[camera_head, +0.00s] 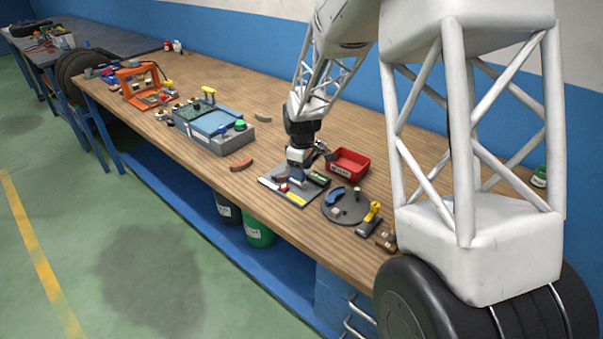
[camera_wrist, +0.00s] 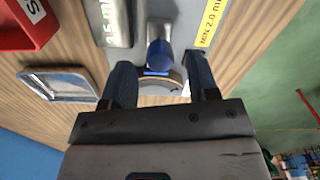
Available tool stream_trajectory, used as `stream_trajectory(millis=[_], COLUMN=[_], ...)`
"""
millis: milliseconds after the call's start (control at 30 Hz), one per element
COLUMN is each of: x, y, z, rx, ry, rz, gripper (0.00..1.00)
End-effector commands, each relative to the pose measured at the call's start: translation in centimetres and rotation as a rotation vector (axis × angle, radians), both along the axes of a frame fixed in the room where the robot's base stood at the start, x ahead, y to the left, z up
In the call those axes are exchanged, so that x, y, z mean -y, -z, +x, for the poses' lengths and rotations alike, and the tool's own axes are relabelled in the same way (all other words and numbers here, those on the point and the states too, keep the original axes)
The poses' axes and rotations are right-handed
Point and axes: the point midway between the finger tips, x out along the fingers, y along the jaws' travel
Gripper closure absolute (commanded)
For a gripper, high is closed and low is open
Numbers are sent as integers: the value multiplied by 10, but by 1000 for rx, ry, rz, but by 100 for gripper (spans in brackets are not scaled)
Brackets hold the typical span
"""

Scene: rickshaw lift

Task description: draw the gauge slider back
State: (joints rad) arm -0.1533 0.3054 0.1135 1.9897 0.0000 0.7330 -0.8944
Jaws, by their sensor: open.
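The gauge (camera_head: 274,182) is a grey plate on the bench with a yellow strip, a dark display and a small red part. In the wrist view its yellow label (camera_wrist: 211,22) reads "MIN 2.0 mm" and its display (camera_wrist: 115,22) lies to the left. A part with a blue rounded end (camera_wrist: 159,54) and a grey block, perhaps the slider, shows between and just beyond my fingertips. My gripper (camera_wrist: 160,72) is open over the gauge, one finger on each side of that part; I cannot tell whether they touch. In the head view my gripper (camera_head: 297,171) hides part of the plate.
A red bin (camera_head: 349,163) stands close behind the gauge. A round grey disc (camera_head: 345,211) with a blue piece and a yellow-handled tool (camera_head: 370,217) lie to the right. A grey-blue box (camera_head: 215,128) with knobs stands to the left. Bare bench lies near the front edge.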

Motion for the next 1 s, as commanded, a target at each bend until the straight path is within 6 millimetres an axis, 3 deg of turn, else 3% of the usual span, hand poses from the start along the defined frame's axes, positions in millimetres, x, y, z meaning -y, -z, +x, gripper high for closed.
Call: stream_trajectory(millis=[200, 567, 900, 1000], x=[0, 0, 0, 0], y=[15, 18, 18, 18], z=[0, 0, 0, 0], rx=[0, 0, 0, 0], ry=[0, 0, 0, 0], rz=[0, 0, 0, 0], gripper=[46, 46, 98, 100])
